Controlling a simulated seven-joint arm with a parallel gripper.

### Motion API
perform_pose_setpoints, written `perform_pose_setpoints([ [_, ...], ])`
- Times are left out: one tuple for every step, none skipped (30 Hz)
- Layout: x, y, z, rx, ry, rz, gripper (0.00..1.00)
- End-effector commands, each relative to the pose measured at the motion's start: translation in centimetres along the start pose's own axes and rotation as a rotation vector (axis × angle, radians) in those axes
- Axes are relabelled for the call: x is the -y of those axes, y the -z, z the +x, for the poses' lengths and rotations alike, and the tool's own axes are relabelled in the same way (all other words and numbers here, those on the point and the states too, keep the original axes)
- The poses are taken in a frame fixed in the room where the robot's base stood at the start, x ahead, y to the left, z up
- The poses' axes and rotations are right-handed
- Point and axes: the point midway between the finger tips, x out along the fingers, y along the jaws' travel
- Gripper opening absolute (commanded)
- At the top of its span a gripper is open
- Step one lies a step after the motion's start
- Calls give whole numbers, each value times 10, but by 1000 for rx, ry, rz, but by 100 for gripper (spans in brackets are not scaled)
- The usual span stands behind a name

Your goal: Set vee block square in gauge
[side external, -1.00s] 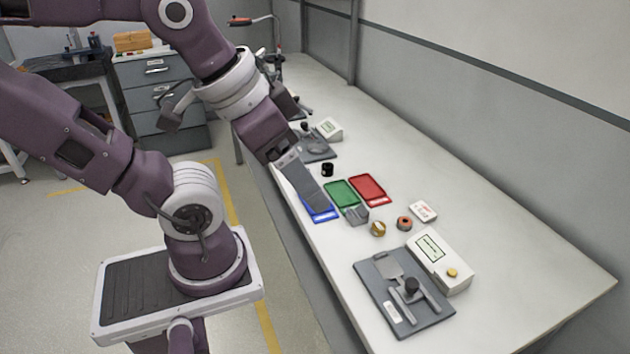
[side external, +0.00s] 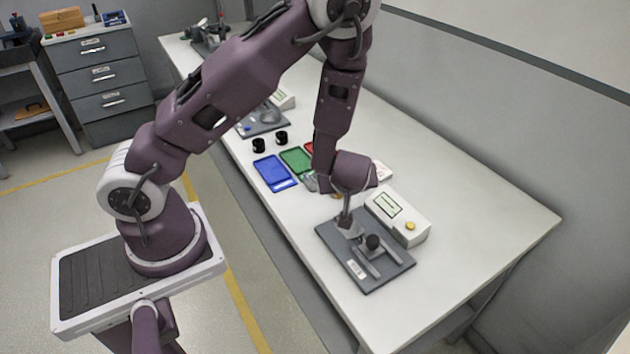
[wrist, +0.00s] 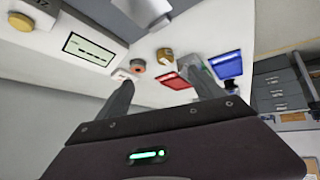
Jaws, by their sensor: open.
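The gauge is a dark grey base plate (side external: 345,262) with a black knob (side external: 372,241) and a bar clamp, in the side view. A small grey block (side external: 311,183), which looks like the vee block, sits on the bench by the trays, partly hidden by my arm. My gripper (side external: 346,212) points down over the back-left part of the gauge plate; its fingertips are hard to make out there. In the wrist view my gripper (wrist: 162,77) shows two fingers spread apart with nothing held between them. Part of the gauge plate shows at that view's top edge.
A white display box (side external: 405,222) with a yellow button stands right behind the gauge. Blue (side external: 273,173), green (side external: 296,159) and red (wrist: 175,81) trays lie farther back. A brass piece (wrist: 165,55) and an orange ring (wrist: 138,66) sit near them. The front-right bench is clear.

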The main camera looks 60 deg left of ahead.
Motion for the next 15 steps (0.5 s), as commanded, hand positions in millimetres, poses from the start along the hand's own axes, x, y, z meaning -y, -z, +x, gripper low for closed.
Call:
perform_pose_setpoints([
  [18,1,18,-90,53,16,78],
  [27,5,25,-146,75,21,78],
  [37,9,32,-210,97,28,78],
  [43,13,35,-249,109,34,78],
  [47,16,38,-280,119,38,78],
  [51,19,40,-309,126,43,78],
  [53,21,42,-325,130,44,78],
  [55,22,45,-333,133,44,78],
  [56,25,49,-338,133,45,78],
  [57,26,53,-339,134,44,78],
  [58,27,57,-338,135,44,78],
  [58,29,63,-336,135,44,78],
  [59,30,68,-335,135,44,78],
  [61,30,74,-335,136,44,78],
  [62,32,82,-335,135,44,78],
])
